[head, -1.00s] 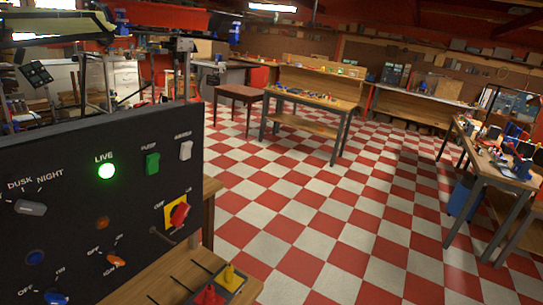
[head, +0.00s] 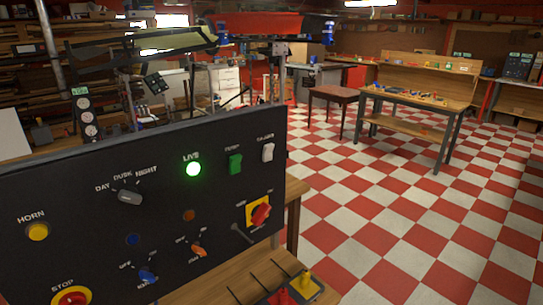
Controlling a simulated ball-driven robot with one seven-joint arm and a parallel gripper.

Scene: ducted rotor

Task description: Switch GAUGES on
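The black control panel (head: 95,190) fills the left and lower part of the view. A white rocker switch (head: 267,152) is near its upper right edge. The small label above it looks like GAUGES, but is blurred. I cannot tell which way the rocker is tipped. A green rocker (head: 235,164) is just left of it, and the green LIVE lamp (head: 193,169) is lit. My gripper is not in view.
The panel also carries a red-on-yellow rotary switch (head: 260,214), a DAY-DUSK-NIGHT knob (head: 130,197), a yellow HORN button (head: 38,232) and a red STOP button (head: 72,298). Red and yellow pieces (head: 305,282) stand at the bottom. Checkered floor (head: 400,215) is open at right.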

